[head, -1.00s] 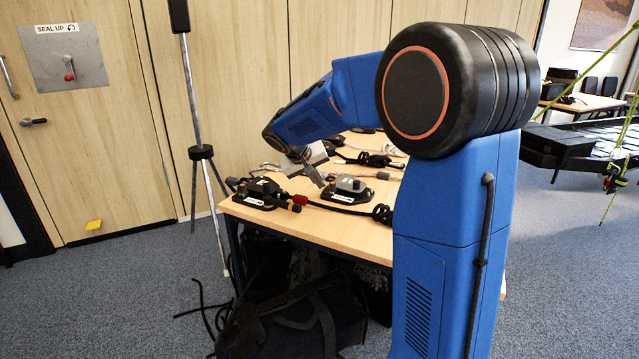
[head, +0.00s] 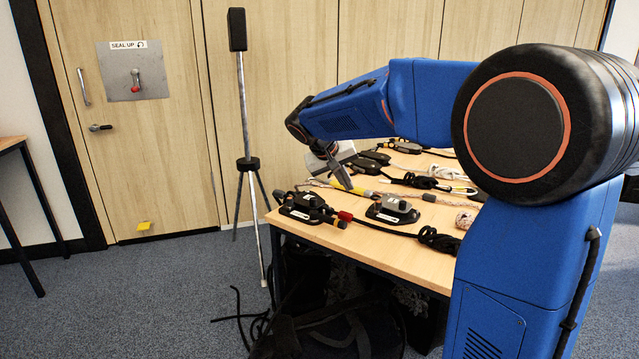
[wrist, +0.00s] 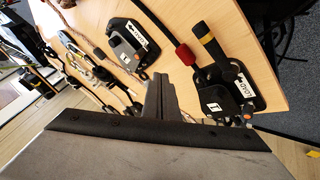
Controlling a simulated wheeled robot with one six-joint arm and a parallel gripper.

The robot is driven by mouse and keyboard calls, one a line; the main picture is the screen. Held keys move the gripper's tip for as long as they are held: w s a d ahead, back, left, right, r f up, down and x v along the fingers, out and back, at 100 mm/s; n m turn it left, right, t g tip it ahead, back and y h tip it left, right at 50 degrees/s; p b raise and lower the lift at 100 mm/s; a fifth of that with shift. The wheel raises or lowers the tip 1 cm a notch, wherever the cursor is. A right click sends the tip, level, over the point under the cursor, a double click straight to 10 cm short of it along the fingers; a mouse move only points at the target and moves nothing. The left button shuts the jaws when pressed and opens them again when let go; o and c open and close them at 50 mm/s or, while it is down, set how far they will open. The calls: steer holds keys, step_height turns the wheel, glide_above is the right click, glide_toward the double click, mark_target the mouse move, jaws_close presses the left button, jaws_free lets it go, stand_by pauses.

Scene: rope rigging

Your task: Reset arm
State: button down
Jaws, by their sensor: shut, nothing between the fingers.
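My gripper (head: 338,177) hangs over the left part of the wooden table (head: 425,265) in the head view, at the end of my blue arm. Its fingers (wrist: 160,97) are pressed together in the wrist view, with nothing between them. Two black devices with white labels lie below on the table: one at the left corner (head: 308,207), also in the wrist view (wrist: 225,90), and one beside it (head: 392,209), also in the wrist view (wrist: 128,45). The gripper looks apart from both, though the exact height is unclear.
Ropes and more black gear (head: 425,180) cover the table's back. A tripod stand (head: 247,165) stands left of the table. Dark bags and loose cords (head: 330,325) lie underneath. A door with a SEAL UP panel (head: 133,72) is at left. The left floor is open.

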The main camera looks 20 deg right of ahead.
steer(key=s+a+f+n+y, duration=0.1)
steer(key=s+f, duration=0.3)
steer(key=s, duration=0.8)
steer(key=s+a+f+n+y, duration=0.1)
steer(key=s+a+f+y, duration=0.2)
steer(key=s, duration=1)
steer(key=s+a+f+n+t+y, duration=0.1)
steer(key=s+f, duration=0.4)
steer(key=s, duration=0.8)
steer(key=shift+a+y, duration=0.7)
steer(key=shift+a, duration=0.15)
